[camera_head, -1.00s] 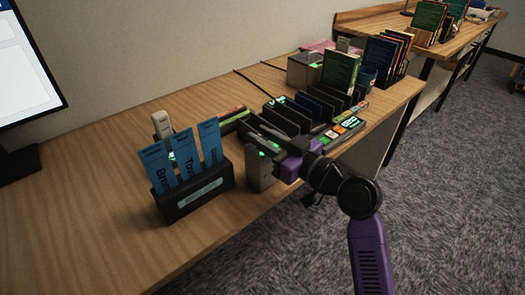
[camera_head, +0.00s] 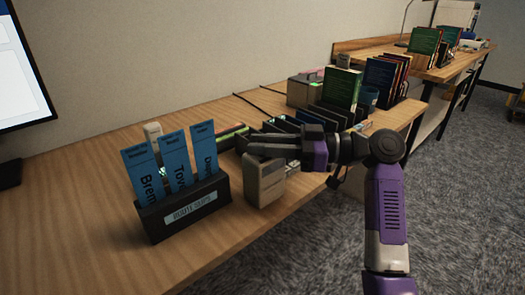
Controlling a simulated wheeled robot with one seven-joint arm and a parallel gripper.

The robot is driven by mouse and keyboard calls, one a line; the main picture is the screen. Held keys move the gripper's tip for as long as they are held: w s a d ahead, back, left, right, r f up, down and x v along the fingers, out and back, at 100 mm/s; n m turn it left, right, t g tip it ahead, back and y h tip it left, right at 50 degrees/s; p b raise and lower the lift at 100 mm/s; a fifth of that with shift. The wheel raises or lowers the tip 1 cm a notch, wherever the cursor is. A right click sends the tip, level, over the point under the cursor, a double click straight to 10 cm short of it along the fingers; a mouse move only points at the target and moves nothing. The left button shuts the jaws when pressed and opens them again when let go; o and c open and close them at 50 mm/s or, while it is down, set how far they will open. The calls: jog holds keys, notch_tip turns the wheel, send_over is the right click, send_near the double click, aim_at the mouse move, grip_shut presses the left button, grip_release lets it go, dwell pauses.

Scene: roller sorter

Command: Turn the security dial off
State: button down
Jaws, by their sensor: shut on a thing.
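My gripper (camera_head: 250,145) points left from the purple wrist. Its dark fingers are at the top of a small grey-beige box (camera_head: 265,183) near the desk's front edge. The fingers look closed together, and what is between them is hidden. No dial can be made out on the box; its top is largely covered by the fingers. Another small beige unit (camera_head: 152,131) stands behind the route slips, with a green glow near it; I cannot tell if it carries a dial.
A black holder (camera_head: 190,213) labelled "ROUTE SLIPS", with blue slips, stands left of the box. Behind my gripper are the black sorter slots (camera_head: 283,125), a grey box (camera_head: 300,92) and upright books (camera_head: 341,87). A monitor (camera_head: 22,70) is at far left. The front-left desk is clear.

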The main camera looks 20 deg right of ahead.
jog(key=shift+n+g, duration=0.3)
jog(key=shift+g, duration=0.2)
jog(key=c, duration=1.2)
grip_release()
jog(key=shift+a, duration=0.1)
jog(key=v, duration=0.8)
jog(key=shift+p, duration=0.35)
jog(key=shift+f, duration=0.15)
